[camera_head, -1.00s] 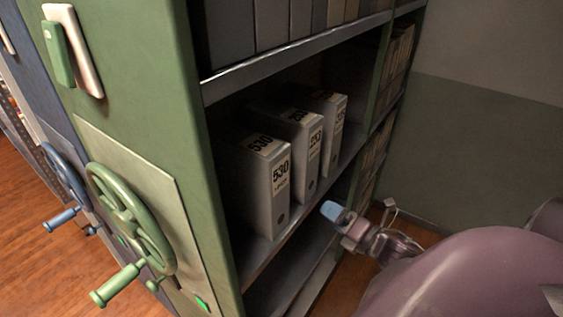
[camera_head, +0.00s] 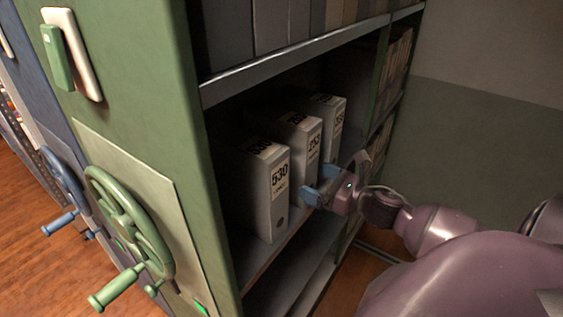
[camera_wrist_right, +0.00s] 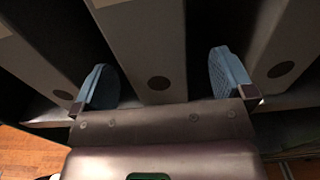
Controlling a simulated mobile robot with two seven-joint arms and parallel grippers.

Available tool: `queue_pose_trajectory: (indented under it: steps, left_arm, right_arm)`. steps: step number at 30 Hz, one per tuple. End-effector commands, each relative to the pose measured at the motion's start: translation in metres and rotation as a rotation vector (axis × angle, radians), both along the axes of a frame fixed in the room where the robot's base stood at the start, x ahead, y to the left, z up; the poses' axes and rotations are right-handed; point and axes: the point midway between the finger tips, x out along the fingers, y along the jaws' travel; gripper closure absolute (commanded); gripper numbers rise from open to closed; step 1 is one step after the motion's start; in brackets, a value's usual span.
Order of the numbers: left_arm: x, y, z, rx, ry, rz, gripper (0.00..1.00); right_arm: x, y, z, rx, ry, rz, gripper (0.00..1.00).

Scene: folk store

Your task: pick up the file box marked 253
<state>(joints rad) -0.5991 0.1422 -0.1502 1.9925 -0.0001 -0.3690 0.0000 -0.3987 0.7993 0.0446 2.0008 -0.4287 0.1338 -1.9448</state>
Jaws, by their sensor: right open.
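The grey-white file box marked 253 (camera_head: 313,143) stands upright on the shelf between two similar boxes. The box marked 530 (camera_head: 280,180) is on its left, and a third box (camera_head: 338,122) is on its right. My right gripper (camera_head: 317,184) is open in front of the lower spine of 253. In the right wrist view, its two blue fingers (camera_wrist_right: 163,80) lie either side of the middle box (camera_wrist_right: 140,35), with a gap on each side. The gripper hides the lower part of 253 in the head view. My left gripper is not in view.
The neighbouring boxes stand close on both sides of the fingers. A shelf board (camera_head: 300,53) with more binders runs above. The green cabinet end with its handwheel (camera_head: 130,222) is at the left.

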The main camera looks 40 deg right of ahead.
Motion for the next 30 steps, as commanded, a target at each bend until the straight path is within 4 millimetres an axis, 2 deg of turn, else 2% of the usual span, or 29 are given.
queue_pose_trajectory:
  steps: [5, 16, 26, 30]
  left_arm:
    - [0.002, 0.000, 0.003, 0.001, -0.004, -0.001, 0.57]
    - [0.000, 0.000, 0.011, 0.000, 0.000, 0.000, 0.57]
    - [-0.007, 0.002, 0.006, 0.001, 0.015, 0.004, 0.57]
    - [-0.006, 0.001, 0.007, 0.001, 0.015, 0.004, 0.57]
  right_arm:
    - [0.008, 0.003, 0.000, 0.000, 0.000, -0.001, 0.00]
    - [0.046, 0.019, -0.001, 0.001, 0.001, -0.001, 0.00]
    - [0.051, 0.021, -0.002, 0.000, 0.001, -0.001, 0.00]
    - [0.051, 0.021, -0.002, 0.001, 0.001, -0.001, 0.18]
